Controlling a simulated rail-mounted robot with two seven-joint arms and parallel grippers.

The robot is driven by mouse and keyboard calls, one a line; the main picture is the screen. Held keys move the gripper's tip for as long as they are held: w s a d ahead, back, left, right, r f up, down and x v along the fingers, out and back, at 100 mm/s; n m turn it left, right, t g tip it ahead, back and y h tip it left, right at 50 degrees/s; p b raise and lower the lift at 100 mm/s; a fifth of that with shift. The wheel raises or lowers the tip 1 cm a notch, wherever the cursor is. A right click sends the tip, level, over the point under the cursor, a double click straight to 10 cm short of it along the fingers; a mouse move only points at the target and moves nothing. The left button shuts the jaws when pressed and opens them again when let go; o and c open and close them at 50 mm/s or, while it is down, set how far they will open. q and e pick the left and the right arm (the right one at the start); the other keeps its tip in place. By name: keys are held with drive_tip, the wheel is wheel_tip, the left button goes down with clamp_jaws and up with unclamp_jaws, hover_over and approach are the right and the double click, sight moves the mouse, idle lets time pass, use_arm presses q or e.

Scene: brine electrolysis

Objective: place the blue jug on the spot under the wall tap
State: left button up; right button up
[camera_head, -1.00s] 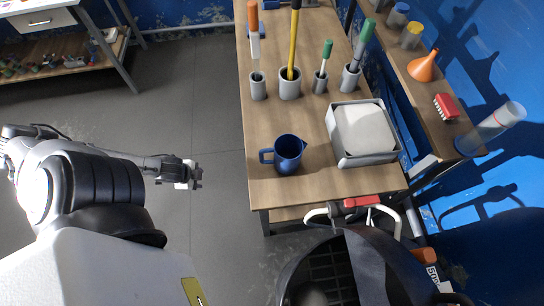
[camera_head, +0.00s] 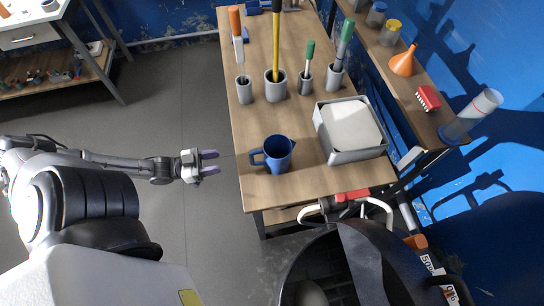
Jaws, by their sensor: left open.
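The blue jug (camera_head: 279,154) stands upright near the front left edge of the wooden table (camera_head: 215,300)'s top, its handle pointing left. My left gripper (camera_head: 209,166) is open and empty, left of the jug and apart from it, with its two purple-grey fingers pointing right toward the handle. A gap of floor shows between the fingertips and the table edge. My right gripper is not in view. The wall tap and the spot under it cannot be made out in this view.
Grey cups (camera_head: 275,88) holding brushes and rods stand behind the jug. A grey tray (camera_head: 350,157) with a pale block is to its right. A wall shelf (camera_head: 432,124) holds an orange funnel (camera_head: 404,62) and a red brush (camera_head: 428,97).

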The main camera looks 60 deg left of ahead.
sight(252, 155)
use_arm(q)
drive_tip(key=shift+f+b+x, duration=0.2)
drive_tip(key=shift+b+x, duration=0.85)
drive_tip(key=shift+x, duration=5.2)
drive_tip(key=shift+a, duration=0.1)
clamp_jaws()
